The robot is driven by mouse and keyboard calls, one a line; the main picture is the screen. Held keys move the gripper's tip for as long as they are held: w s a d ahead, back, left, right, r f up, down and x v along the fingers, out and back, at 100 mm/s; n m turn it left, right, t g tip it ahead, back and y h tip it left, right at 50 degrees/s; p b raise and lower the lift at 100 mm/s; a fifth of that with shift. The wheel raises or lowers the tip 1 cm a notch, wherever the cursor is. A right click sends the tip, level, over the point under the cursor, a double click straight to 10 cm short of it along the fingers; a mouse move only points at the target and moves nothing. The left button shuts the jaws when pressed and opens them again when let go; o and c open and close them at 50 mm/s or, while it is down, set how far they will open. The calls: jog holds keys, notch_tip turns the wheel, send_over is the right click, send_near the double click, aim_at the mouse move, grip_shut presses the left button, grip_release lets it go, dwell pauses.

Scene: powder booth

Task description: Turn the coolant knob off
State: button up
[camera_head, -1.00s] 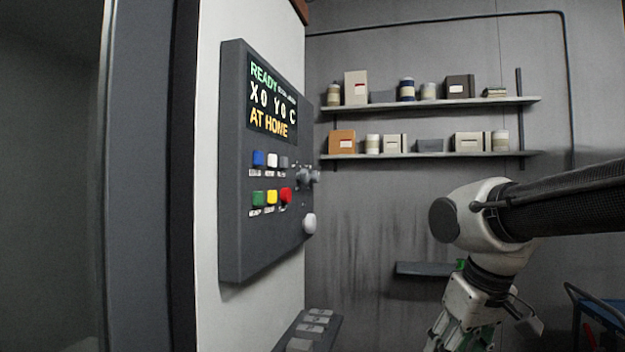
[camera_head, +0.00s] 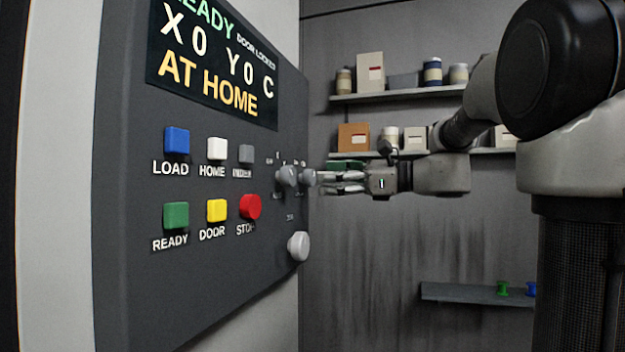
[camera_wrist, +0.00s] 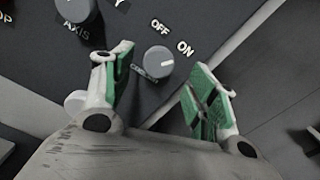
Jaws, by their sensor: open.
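The coolant knob (camera_wrist: 158,62) is a small grey round knob on the dark control panel, with OFF and ON printed beside it in the wrist view. In the head view it is the right one (camera_head: 308,178) of two neighbouring grey knobs. Which label its pale mark points to is not clear. My gripper (camera_head: 328,182) is open and faces the panel from the right. In the wrist view its green-padded fingers (camera_wrist: 160,76) stand apart on either side of the knob; I see no contact. The COOLANT label is partly hidden by the left finger.
The axis knob (camera_wrist: 76,8) is close on the left. A red stop button (camera_head: 250,206), a yellow door button (camera_head: 217,210) and a pale round knob (camera_head: 299,246) are nearby. Shelves with boxes (camera_head: 370,72) are on the back wall.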

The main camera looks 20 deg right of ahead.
aim_at(313, 178)
jog(key=x, duration=0.5)
jog(key=c, duration=1)
